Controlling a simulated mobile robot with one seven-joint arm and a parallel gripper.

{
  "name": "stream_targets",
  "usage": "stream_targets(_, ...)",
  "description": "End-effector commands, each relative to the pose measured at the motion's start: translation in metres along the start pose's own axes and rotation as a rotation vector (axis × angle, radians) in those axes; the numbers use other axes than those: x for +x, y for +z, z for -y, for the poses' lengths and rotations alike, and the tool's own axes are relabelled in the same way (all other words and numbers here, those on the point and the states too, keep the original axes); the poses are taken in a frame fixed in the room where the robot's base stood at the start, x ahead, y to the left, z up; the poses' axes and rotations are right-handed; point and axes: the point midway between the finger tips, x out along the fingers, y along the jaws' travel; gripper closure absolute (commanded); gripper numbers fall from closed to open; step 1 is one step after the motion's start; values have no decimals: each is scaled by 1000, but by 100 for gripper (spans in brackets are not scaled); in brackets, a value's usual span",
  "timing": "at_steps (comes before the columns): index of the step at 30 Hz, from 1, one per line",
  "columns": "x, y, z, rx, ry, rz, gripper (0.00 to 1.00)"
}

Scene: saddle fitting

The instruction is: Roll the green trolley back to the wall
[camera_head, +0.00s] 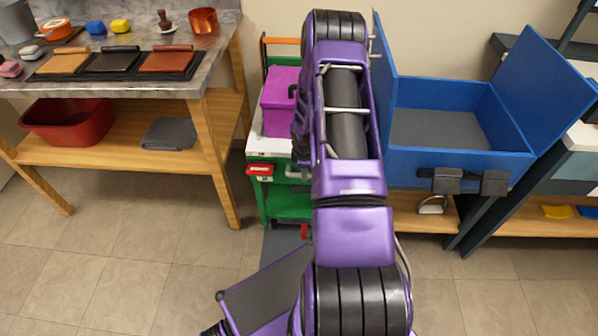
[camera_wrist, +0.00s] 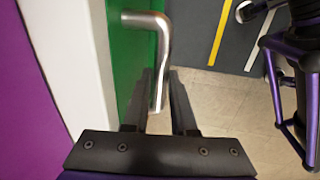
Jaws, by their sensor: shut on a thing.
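The green trolley (camera_head: 289,203) stands between the wooden workbench and the blue box's stand, with the beige wall (camera_head: 271,22) behind it. It has a white top and carries a magenta box (camera_head: 278,97). My arm hides its right side in the head view. In the wrist view its green side (camera_wrist: 120,62) carries a bent metal handle (camera_wrist: 160,50). My gripper (camera_wrist: 162,85) is shut on this handle, one finger on each side. In the head view my arm hides the gripper. The trolley's gap to the wall cannot be judged.
The workbench (camera_head: 218,62) stands close on the left, its front leg near the trolley. A blue open box (camera_head: 455,165) is on the right. Tiled floor (camera_head: 150,262) is clear in front. A dark floor strip with yellow and white lines (camera_wrist: 228,25) shows in the wrist view.

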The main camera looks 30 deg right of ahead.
Motion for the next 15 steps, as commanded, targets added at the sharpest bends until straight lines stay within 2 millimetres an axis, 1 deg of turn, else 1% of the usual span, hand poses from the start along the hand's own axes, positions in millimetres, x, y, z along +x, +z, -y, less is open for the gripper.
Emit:
stream_targets(1,0,1,-3,1,5,-2,100)
stream_targets(14,-1,2,-6,0,13,-4,100)
stream_targets(15,-1,2,-6,0,14,-4,68)
